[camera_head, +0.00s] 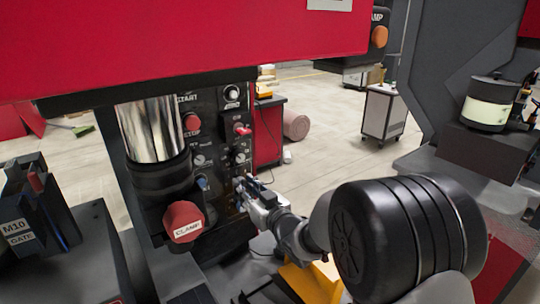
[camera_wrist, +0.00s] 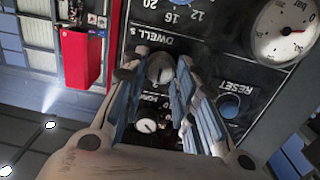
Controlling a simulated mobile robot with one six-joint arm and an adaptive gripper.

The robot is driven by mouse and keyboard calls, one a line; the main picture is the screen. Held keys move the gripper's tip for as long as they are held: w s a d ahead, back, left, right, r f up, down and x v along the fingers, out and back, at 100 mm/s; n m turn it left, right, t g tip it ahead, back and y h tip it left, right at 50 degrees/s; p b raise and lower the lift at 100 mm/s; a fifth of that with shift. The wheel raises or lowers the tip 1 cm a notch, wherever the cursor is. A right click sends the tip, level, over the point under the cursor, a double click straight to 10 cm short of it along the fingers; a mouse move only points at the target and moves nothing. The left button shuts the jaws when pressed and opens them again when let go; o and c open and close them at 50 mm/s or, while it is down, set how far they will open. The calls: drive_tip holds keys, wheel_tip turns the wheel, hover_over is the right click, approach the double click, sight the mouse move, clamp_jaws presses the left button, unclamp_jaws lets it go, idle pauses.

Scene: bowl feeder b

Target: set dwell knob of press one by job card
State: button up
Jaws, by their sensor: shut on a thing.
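The dwell knob (camera_wrist: 160,68), round and grey, is on the dark control panel above the upside-down "DWELL s" lettering, as the panel itself runs. My gripper (camera_wrist: 163,66) has its blue-grey fingers on either side of this knob and is shut on it. In the head view my gripper (camera_head: 243,187) reaches the right part of press one's panel (camera_head: 222,125), and the knob is hidden behind it. The knob's pointer is too small to read. No job card can be read; only a cut-off white plate (camera_head: 329,4) shows on the red press body.
A second knob (camera_wrist: 147,125) and a blue reset button (camera_wrist: 230,105) lie close to my fingers. A pressure gauge (camera_wrist: 285,30) is at the upper right. A red clamp knob (camera_head: 184,221) juts out left of my gripper. Open floor lies behind the press.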

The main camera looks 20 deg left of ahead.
drive_tip(key=shift+w+d+r, duration=0.15)
drive_tip(key=shift+w+r, duration=0.05)
drive_tip(key=shift+r, duration=0.5)
drive_tip(key=o, duration=1)
drive_tip(key=shift+f, duration=0.25)
drive_tip(key=shift+o, duration=0.4)
drive_tip(key=shift+s+f, duration=0.1)
drive_tip(key=v, duration=1.3)
